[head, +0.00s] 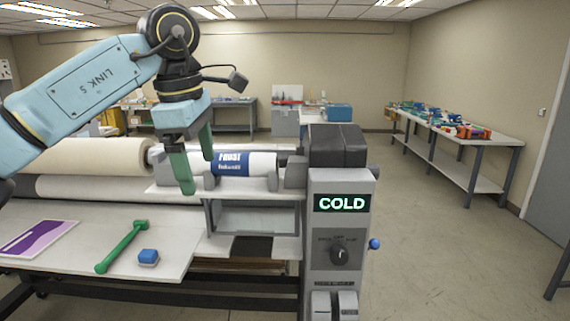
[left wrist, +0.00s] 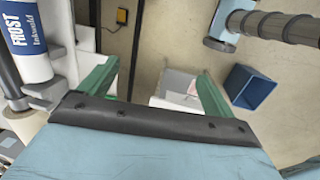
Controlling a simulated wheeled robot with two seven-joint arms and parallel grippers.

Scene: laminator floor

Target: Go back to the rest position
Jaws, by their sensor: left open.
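My left gripper (head: 197,174) hangs from the blue arm that comes in from the left in the head view. Its two green fingers are apart, with nothing between them. It is above the laminator's bed, just left of and in front of the blue and white FROST roll (head: 240,163), which lies in a cradle. In the left wrist view the fingers (left wrist: 157,70) are spread and empty. The roll (left wrist: 24,42) stands apart at the upper left there. My right gripper is in neither view.
The laminator's control tower (head: 338,220) reads COLD and stands right of the roll. A cluttered bench (head: 465,143) lines the right wall. The floor between is clear.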

